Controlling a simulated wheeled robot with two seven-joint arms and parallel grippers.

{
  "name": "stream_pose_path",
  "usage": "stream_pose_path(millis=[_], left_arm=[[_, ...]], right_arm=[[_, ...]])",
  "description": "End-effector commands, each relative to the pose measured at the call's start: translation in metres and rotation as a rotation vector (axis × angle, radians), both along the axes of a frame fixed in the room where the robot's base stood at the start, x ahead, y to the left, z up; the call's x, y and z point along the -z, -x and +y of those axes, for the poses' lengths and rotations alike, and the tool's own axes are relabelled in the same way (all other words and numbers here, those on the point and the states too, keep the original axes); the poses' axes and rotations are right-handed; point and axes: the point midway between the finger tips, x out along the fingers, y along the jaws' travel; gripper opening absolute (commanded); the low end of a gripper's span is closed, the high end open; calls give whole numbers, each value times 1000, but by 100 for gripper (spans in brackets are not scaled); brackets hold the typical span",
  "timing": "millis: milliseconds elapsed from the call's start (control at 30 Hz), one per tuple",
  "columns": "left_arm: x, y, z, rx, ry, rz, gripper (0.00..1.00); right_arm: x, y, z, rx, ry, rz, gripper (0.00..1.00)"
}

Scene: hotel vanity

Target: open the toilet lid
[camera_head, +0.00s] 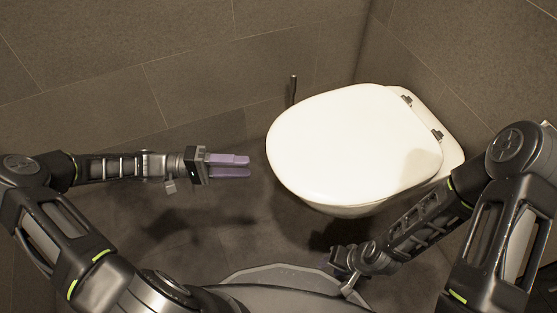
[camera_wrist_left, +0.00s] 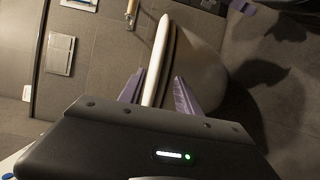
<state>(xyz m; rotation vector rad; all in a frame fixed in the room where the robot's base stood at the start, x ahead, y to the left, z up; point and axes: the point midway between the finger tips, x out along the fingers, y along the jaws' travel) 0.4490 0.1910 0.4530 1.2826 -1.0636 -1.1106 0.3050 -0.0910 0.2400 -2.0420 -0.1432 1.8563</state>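The white toilet lid (camera_head: 350,145) lies down over the toilet, with its hinges at the right. In the left wrist view the lid (camera_wrist_left: 157,60) shows edge-on as a pale strip beside the bowl (camera_wrist_left: 200,65). My left gripper (camera_head: 248,166) has purple fingers pointing right at the lid's left front edge, with a small gap between. Its fingers (camera_wrist_left: 158,85) are apart in the wrist view, with the lid edge seen between them; nothing is gripped. My right gripper (camera_head: 328,262) is low, in front of the toilet, below the lid; its fingers are mostly hidden.
Two metal hinges (camera_head: 437,134) sit at the back of the toilet. A slim dark upright handle (camera_head: 293,90) stands behind the lid near the tiled wall (camera_head: 200,70). The dark floor left of the toilet is clear. A wall plate (camera_wrist_left: 60,54) shows in the wrist view.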

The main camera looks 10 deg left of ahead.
Motion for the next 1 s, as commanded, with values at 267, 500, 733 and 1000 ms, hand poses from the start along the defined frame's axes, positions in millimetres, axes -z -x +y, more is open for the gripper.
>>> stream_pose_path(millis=[267, 500, 733, 1000], left_arm=[[-4, -1, 7, -8, 20, -23, 40], [-2, -2, 1, -7, 19, -21, 40], [-1, -6, -27, -5, 20, -21, 40], [-1, -12, -64, -5, 19, -19, 40]], right_arm=[[3, 0, 0, 0, 0, -1, 36], [5, 0, 0, 0, 0, -1, 36], [15, -2, 0, 2, 1, -5, 36], [26, -4, 0, 5, 2, -10, 36]])
